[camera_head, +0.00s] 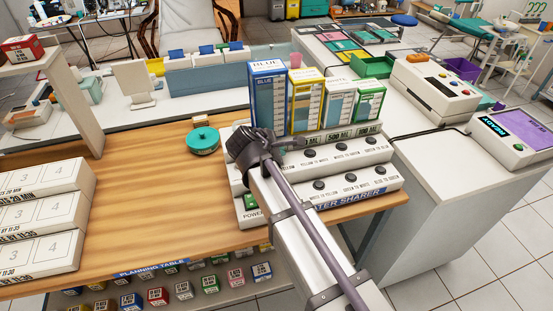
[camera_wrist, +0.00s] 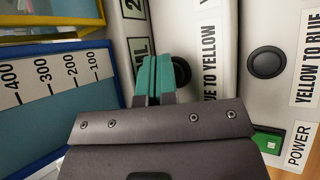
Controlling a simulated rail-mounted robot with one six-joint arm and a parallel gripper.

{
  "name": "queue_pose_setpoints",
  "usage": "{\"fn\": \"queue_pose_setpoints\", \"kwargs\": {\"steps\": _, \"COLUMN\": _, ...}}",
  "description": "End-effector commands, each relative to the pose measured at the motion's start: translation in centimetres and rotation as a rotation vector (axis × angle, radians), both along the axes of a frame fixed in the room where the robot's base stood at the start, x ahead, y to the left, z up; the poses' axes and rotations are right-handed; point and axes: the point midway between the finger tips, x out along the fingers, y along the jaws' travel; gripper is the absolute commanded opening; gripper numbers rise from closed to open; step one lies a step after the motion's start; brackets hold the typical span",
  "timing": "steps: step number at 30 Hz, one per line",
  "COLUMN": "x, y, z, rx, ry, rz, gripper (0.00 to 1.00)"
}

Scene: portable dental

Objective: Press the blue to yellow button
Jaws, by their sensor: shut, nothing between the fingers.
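The water sharer (camera_head: 350,206) is a white stepped box with black buttons, on the front right of the wooden table. In the wrist view, a black button (camera_wrist: 183,72) sits beside a label (camera_wrist: 209,62) reading "...UE TO YELLOW", its start hidden. My gripper (camera_wrist: 154,68) has teal fingertips, shut together and empty. They overlap the left edge of that button in the picture; I cannot tell whether they touch it. In the head view, my wrist covers this part of the box. The "YELLOW TO BLUE" button (camera_wrist: 266,62) is fully visible to the right.
Blue (camera_head: 267,96), yellow (camera_head: 304,98), white (camera_head: 338,103) and green (camera_head: 369,101) containers stand along the back of the sharer. A green power switch (camera_wrist: 268,143) is at its front. A teal round pot (camera_head: 203,141) is to the left. The table's middle is clear.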

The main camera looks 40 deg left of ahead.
Motion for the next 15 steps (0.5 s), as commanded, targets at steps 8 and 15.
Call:
{"fn": "queue_pose_setpoints", "kwargs": {"steps": 8, "x": 0.01, "y": 0.01, "z": -0.41, "rx": 0.000, "ry": 0.000, "rz": 0.000, "gripper": 0.00}}
{"fn": "queue_pose_setpoints", "kwargs": {"steps": 15, "x": 0.00, "y": 0.01, "z": -0.53, "rx": 0.000, "ry": 0.000, "rz": 0.000, "gripper": 0.00}}
